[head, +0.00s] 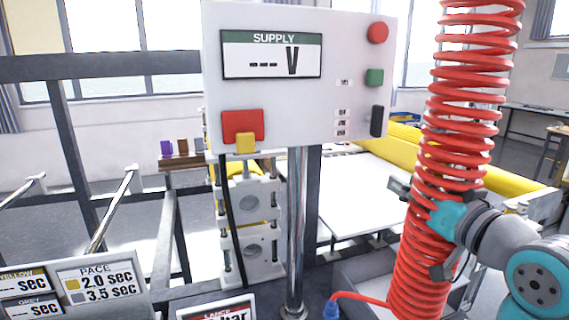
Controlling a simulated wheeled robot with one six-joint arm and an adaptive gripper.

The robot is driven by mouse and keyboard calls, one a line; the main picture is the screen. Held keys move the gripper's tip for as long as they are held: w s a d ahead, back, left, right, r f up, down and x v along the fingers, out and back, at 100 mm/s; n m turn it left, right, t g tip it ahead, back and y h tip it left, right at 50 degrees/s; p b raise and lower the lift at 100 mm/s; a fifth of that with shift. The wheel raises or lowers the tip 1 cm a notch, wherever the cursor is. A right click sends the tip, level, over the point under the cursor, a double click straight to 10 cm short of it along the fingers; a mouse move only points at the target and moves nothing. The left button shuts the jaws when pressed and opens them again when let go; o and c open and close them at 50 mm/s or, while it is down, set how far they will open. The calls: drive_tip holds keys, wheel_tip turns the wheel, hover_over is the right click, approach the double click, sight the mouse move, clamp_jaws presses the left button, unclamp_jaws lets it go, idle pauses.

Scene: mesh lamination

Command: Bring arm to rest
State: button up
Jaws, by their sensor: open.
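My gripper (418,230) is at the right, at the end of my grey and teal arm. It is open, with dark fingers spread apart. It overlaps the red coiled hose (465,90) in the picture, and its teal body shows in front of the coils. I cannot tell whether it touches the hose. Nothing is clearly held between the fingers, though the coils partly hide them.
A white supply panel (215,60) on a metal post (297,230) stands in the middle, with red, green, black and yellow controls. A white table (365,190) with a yellow roll (520,180) lies behind. Sign boards (100,285) and rails (115,210) are at left.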

wheel_tip(320, 180, down, 20)
drive_tip(key=s+m+h, duration=0.2)
drive_tip(key=s+m, duration=0.1)
drive_tip(key=s+a+f+m+h, duration=0.1)
drive_tip(key=s+f, duration=0.3)
drive_tip(key=f, duration=0.3)
drive_tip(key=s+a+f+h, duration=0.1)
drive_tip(key=s+f, duration=0.4)
drive_tip(key=f, duration=0.2)
drive_tip(key=s+f+g+h, duration=0.1)
drive_tip(key=s+f, duration=0.3)
drive_tip(key=s, duration=0.4)
drive_tip(key=s+f+g+h, duration=0.1)
drive_tip(key=s+f, duration=0.4)
drive_tip(key=s, duration=0.3)
drive_tip(key=s+a+n+y, duration=0.1)
drive_tip(key=s+n, duration=0.1)
drive_tip(key=s, duration=1.4)
drive_tip(key=shift+s+a+r+g, duration=0.2)
drive_tip(key=shift+s+a+g, duration=0.1)
drive_tip(key=shift+s+a, duration=0.1)
